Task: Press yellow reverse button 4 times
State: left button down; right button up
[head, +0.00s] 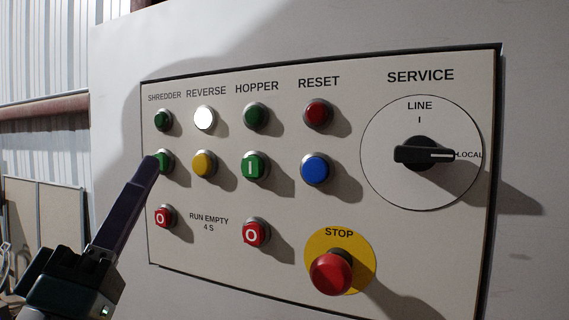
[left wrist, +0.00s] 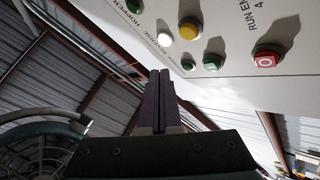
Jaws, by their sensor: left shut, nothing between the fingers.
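The yellow button (head: 203,164) sits under the REVERSE label in the second row of the panel. It also shows in the left wrist view (left wrist: 188,30). Above it the REVERSE lamp (head: 204,118) glows white. My left gripper (head: 154,162) is shut and empty, its fingertips overlapping the left side of the green SHREDDER button (head: 166,161) in the head view. The fingertips are left of the yellow button and apart from it. In the left wrist view the shut fingers (left wrist: 160,74) point toward the panel, below the yellow button. My right gripper is not in view.
The panel (head: 340,215) also carries a red SHREDDER button (head: 164,216), a green HOPPER button (head: 253,166), a red HOPPER button (head: 255,234), a blue RESET button (head: 315,169), a red STOP mushroom (head: 331,274) and a SERVICE knob (head: 422,154) turned to LOCAL.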

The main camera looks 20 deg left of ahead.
aim_at(202, 165)
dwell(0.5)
pick_arm(q)
jog(key=s+n+g+y, duration=0.1)
jog(key=n+g+y, duration=0.1)
jog(key=n+y, duration=0.1)
jog(key=s+n+g+y+b, duration=0.1)
jog(key=n+y, duration=0.2)
jog(key=n, duration=0.1)
jog(key=s+n+g+y+b, duration=0.1)
jog(key=s+n+g+y, duration=0.1)
jog(key=n+y, duration=0.1)
jog(key=shift+r+n+g, duration=0.2)
jog(key=shift+n+g, duration=0.1)
jog(key=shift+n, duration=0.5)
jog(key=shift+w+d, duration=0.1)
jog(key=w+b, duration=0.1)
jog(key=w, duration=0.7)
jog(key=shift+w+d+b, duration=0.3)
jog(key=shift+w+b, duration=0.05)
jog(key=shift+b, duration=0.05)
jog(key=shift+w, duration=0.15)
dwell(0.7)
jog(key=shift+w, duration=0.25)
